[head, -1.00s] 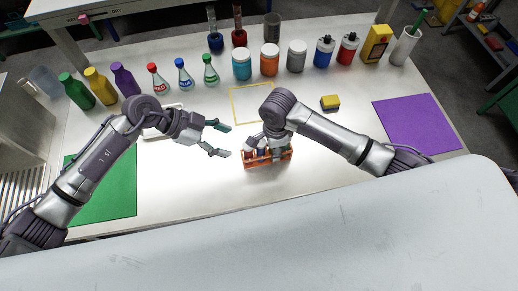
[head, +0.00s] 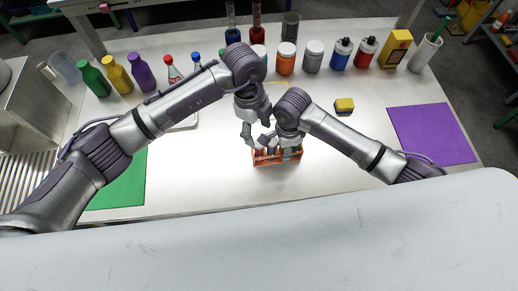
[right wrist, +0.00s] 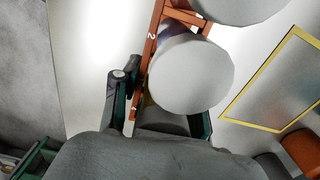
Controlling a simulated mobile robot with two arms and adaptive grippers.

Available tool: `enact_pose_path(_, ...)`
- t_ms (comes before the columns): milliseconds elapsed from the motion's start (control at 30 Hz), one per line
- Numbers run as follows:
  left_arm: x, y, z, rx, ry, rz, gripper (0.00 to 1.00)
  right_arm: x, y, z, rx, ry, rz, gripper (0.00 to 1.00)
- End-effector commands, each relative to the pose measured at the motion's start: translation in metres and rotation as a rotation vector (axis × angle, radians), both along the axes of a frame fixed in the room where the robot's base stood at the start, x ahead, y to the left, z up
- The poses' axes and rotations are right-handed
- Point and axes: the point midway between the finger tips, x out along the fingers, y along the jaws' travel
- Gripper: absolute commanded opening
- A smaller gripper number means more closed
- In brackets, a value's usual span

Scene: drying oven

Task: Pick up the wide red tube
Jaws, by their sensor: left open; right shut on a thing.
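An orange-red tube rack (head: 278,160) stands on the table in the head view, with a few tubes upright in it. Its frame, marked "2", also shows in the right wrist view (right wrist: 146,48). Pale round tops (right wrist: 190,76) of tubes hide much of it there. I cannot single out the wide red tube among them. My right gripper (head: 289,148) is shut on the rack, its dark green fingers beside the frame in the right wrist view. My left gripper (head: 257,138) is open, pointing down just above the rack's left part, close to the right gripper.
Several bottles and jars line the back, among them a purple bottle (head: 141,72) and an orange jar (head: 286,60). A yellow sponge (head: 344,104) and purple mat (head: 432,134) lie to the right, a green mat (head: 120,182) to the left. The table front is clear.

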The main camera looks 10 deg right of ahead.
Motion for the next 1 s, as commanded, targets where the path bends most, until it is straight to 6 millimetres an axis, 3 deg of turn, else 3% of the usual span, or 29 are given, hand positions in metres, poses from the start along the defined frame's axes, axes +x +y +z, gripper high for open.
enact_pose_path(167,-0.001,0.0,-0.011,0.0,0.002,0.001,0.61,0.0,0.0,0.0,0.0,-0.001,0.0,0.07)
enact_pose_path(433,-0.003,-0.001,-0.049,-0.001,0.002,0.0,0.61,0.0,0.0,0.0,0.0,-0.001,0.0,0.07)
enact_pose_path(667,-0.003,-0.002,-0.053,-0.001,-0.001,0.0,0.61,0.0,0.0,0.0,0.0,-0.001,0.0,0.07)
enact_pose_path(700,-0.003,-0.002,-0.053,-0.001,0.0,0.0,0.6,0.0,0.0,0.0,0.0,-0.001,0.0,0.07)
enact_pose_path(1000,-0.003,-0.002,-0.053,-0.001,0.0,0.0,0.12,0.0,0.0,0.0,0.0,-0.001,0.0,0.07)
